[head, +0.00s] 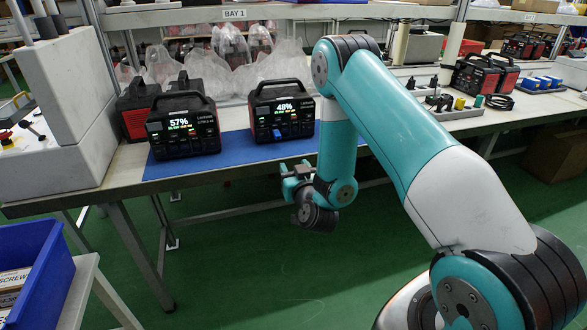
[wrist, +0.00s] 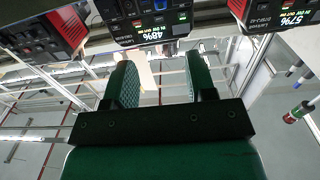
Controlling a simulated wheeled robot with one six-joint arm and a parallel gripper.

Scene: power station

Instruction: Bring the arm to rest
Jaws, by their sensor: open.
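My arm (head: 400,130) reaches from the lower right, bends at the top and comes down in front of the bench. My gripper (head: 288,172) hangs just off the front edge of the bench, below the power station reading 48% (head: 281,112). In the wrist view my gripper (wrist: 158,85) shows two separated green fingers with nothing between them. The view there is upside down. The power station reading 57% (head: 183,124) stands left of the other one. Both stand upright on a blue mat (head: 228,157), apart from my gripper.
The bench (head: 125,170) runs across the back, with plastic-wrapped items behind the stations. A blue bin (head: 35,260) stands at lower left. Sockets (head: 440,100) and more red-black units (head: 487,75) are at right. The green floor before the bench is clear.

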